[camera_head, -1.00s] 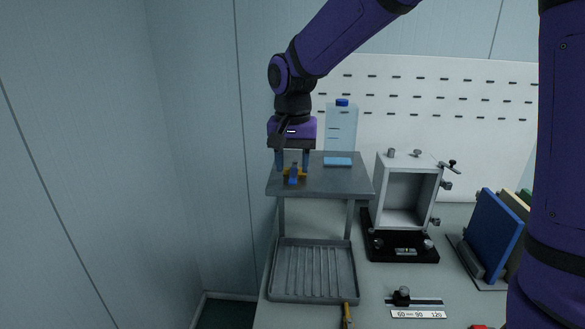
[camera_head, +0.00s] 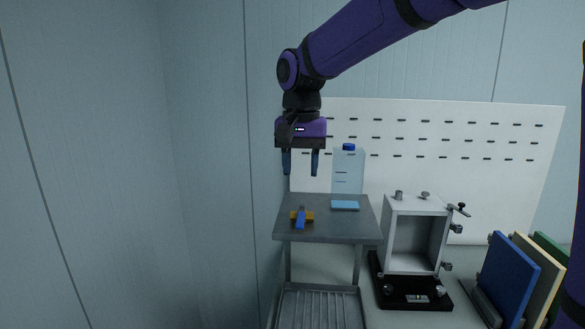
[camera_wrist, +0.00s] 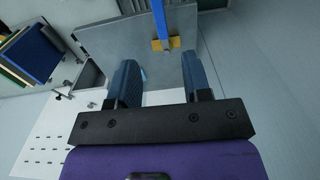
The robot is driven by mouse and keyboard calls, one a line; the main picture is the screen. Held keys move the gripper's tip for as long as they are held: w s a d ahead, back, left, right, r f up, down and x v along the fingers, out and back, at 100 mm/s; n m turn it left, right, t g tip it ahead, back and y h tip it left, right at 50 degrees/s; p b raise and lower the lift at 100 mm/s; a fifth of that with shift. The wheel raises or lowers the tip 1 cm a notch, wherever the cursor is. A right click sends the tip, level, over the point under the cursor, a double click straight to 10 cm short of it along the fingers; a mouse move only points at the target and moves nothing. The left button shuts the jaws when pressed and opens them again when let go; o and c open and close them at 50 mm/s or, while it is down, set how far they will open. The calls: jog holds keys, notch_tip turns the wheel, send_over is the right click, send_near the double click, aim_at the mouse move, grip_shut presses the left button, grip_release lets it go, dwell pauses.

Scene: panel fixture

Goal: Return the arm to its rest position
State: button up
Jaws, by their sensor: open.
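My gripper (camera_head: 301,163) hangs fingers-down above the grey raised shelf (camera_head: 330,230) in the head view. Its two blue fingers are apart with nothing between them. The fingers also show apart in the wrist view (camera_wrist: 158,82). On the shelf below lies a small blue and yellow item (camera_head: 301,218), clear of the fingers. The same item shows in the wrist view (camera_wrist: 161,28), a blue bar crossing a yellow piece. My purple arm reaches in from the upper right.
A light blue block (camera_head: 345,205) lies on the shelf, and a clear bottle with a blue cap (camera_head: 348,170) stands behind. A ribbed tray (camera_head: 322,308) is below. To the right are an open grey box (camera_head: 415,236) and upright panels (camera_head: 507,278). A white pegboard (camera_head: 450,150) backs the bench.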

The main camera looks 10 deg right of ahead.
jog(key=s+d+r+n+t, duration=0.2)
jog(key=s+d+r+t, duration=0.1)
jog(key=s+d, duration=0.85)
jog(key=s+d+f+n+t, duration=0.1)
jog(key=s+d+f, duration=0.1)
jog(key=s, duration=0.5)
jog(key=s+d+f+t, duration=0.1)
jog(key=s+d+f, duration=0.1)
jog(key=s, duration=0.4)
jog(key=shift+s+d+n, duration=0.2)
jog(key=shift+s+n, duration=0.15)
jog(key=shift+n, duration=0.05)
